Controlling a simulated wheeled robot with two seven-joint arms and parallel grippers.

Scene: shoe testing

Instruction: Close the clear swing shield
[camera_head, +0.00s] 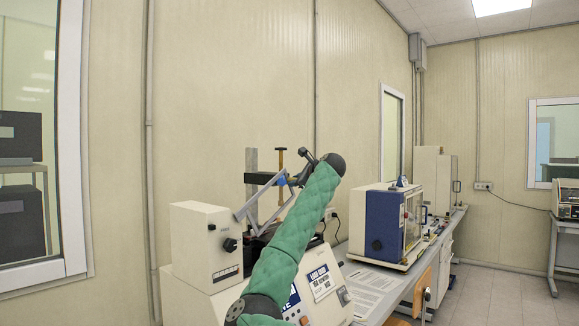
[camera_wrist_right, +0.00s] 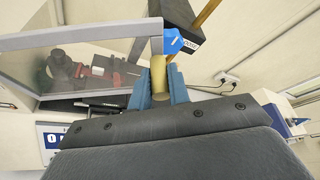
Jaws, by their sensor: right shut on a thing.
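The clear swing shield (camera_wrist_right: 110,52) fills the upper left of the right wrist view, a see-through panel with a grey frame. In the head view its grey frame (camera_head: 246,207) stands tilted over the tester, partly behind my green-sleeved right arm. My right gripper (camera_wrist_right: 160,92) has its blue fingers around a tan round post (camera_wrist_right: 158,72) at the shield's right edge, shut on it. In the head view the fingers are too small and covered to read clearly. My left gripper is in neither view.
The white tester (camera_head: 207,245) has a dark knob and a front panel. A blue and white cabinet (camera_head: 377,222) stands to the right on the long bench. Papers (camera_head: 362,290) lie on the bench between them. A black block (camera_wrist_right: 176,13) sits above the post.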

